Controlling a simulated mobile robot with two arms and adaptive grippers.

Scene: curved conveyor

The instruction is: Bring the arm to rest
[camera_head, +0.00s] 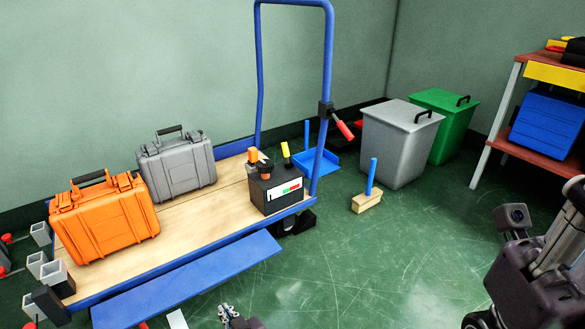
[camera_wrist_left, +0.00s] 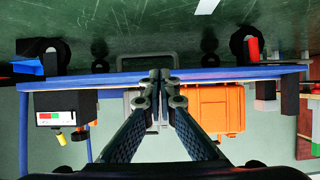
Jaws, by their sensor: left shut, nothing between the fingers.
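My left gripper (camera_head: 228,312) shows at the bottom edge of the head view, in front of the cart's lowered blue flap. In the left wrist view, which looks upside down, its two fingers (camera_wrist_left: 160,78) meet at the tips with nothing between them. They overlap the cart's blue edge in the picture, but I see no contact. Most of my left arm is out of view. Dark parts of my right arm (camera_head: 530,285) show at the lower right of the head view; its finger state is not clear.
A blue-framed cart (camera_head: 185,290) carries an orange case (camera_head: 105,222), a grey case (camera_head: 178,168) and a black box (camera_head: 262,190). A brush (camera_head: 367,200), a grey bin (camera_head: 395,145) and a green bin (camera_head: 450,125) stand beyond. A shelf (camera_head: 520,145) is at right.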

